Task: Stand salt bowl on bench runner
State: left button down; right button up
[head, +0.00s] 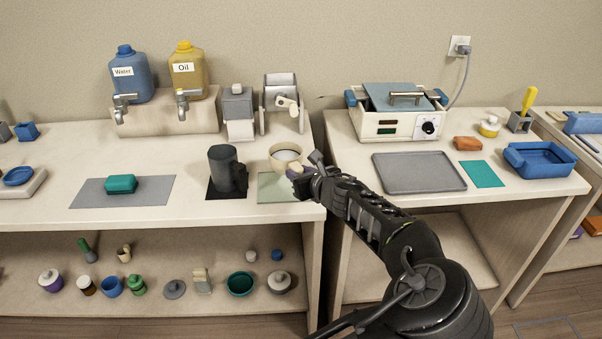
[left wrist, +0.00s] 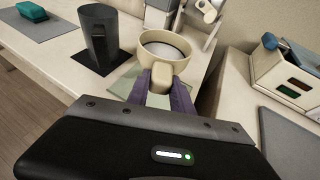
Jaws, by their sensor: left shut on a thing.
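The salt bowl (head: 284,165) is a cream round bowl with white contents and a block-like handle, upright at the front of the left bench. In the left wrist view the bowl (left wrist: 153,60) is just beyond my fingers. My left gripper (head: 300,183) is shut on the bowl's handle, with purple fingers on both sides of it in the wrist view (left wrist: 161,84). The pale green bench runner (head: 274,190) lies flat below and in front of the bowl, partly hidden by gripper and bowl. I cannot tell whether the bowl touches it. My right gripper is not in view.
A dark mug (head: 224,170) stands on a black mat just left of the runner. A grey dispenser (head: 238,110) and a white-grey device (head: 281,100) stand behind the bowl. A gap separates this bench from the right one, which holds a grey tray (head: 418,172) and the warmer (head: 400,118).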

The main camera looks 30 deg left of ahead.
pick_arm(q)
jog(key=shift+r, duration=0.1)
jog(key=shift+f+b, duration=2.05)
jog(key=shift+f, duration=0.9)
jog(key=shift+r, duration=0.1)
jog(key=shift+f+b, duration=0.4)
jog(key=shift+f, duration=0.3)
jog(key=c, duration=1.1)
grip_release()
jog(key=shift+o, duration=0.2)
jog(key=shift+s+d+r, duration=0.1)
jog(key=shift+d, duration=0.05)
